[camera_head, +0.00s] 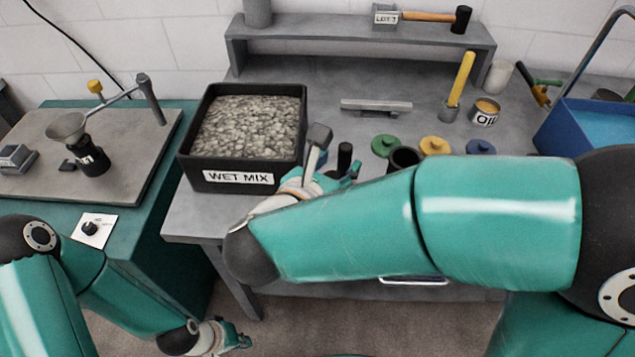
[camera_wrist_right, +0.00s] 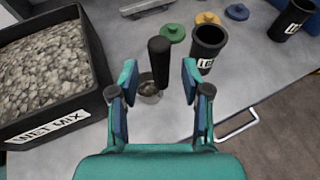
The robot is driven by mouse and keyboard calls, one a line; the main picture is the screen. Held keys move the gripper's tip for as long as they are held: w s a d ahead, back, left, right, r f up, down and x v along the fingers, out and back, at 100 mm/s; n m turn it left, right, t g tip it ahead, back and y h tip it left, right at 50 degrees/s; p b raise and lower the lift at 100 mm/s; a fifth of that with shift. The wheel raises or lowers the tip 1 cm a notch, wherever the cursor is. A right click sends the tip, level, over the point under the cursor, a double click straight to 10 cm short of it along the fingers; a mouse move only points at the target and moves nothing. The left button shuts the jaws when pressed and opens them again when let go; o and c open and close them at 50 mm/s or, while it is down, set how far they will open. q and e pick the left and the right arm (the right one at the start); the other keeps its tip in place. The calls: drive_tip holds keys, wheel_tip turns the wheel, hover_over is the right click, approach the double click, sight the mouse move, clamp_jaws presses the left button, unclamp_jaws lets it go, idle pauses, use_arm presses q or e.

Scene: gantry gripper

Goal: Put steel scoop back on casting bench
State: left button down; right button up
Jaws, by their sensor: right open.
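The steel scoop shows in the right wrist view as a small steel bowl (camera_wrist_right: 149,88) with an upright black handle (camera_wrist_right: 160,62). It appears to stand on the grey casting bench (camera_wrist_right: 150,122), beside the wet mix box. In the head view only its black handle (camera_head: 344,157) shows; my right arm hides the bowl. My right gripper (camera_wrist_right: 158,72) is open, with one finger on each side of the scoop in the picture and no visible contact. My left gripper (camera_head: 240,342) hangs low, off the bench, at the bottom of the head view; its opening is unclear.
The black WET MIX box (camera_head: 233,178), full of grey mix, is left of the scoop. A dark cup (camera_wrist_right: 209,46) stands close on its right, with green (camera_head: 386,145) and yellow (camera_head: 434,146) lids behind. A steel bar (camera_head: 376,106) lies farther back. A raised shelf (camera_head: 360,42) lines the wall.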

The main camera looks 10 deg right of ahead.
drive_tip(key=b+v, duration=0.1)
drive_tip(key=v, duration=0.7)
drive_tip(key=shift+s, duration=0.15)
drive_tip(key=shift+r, duration=0.15)
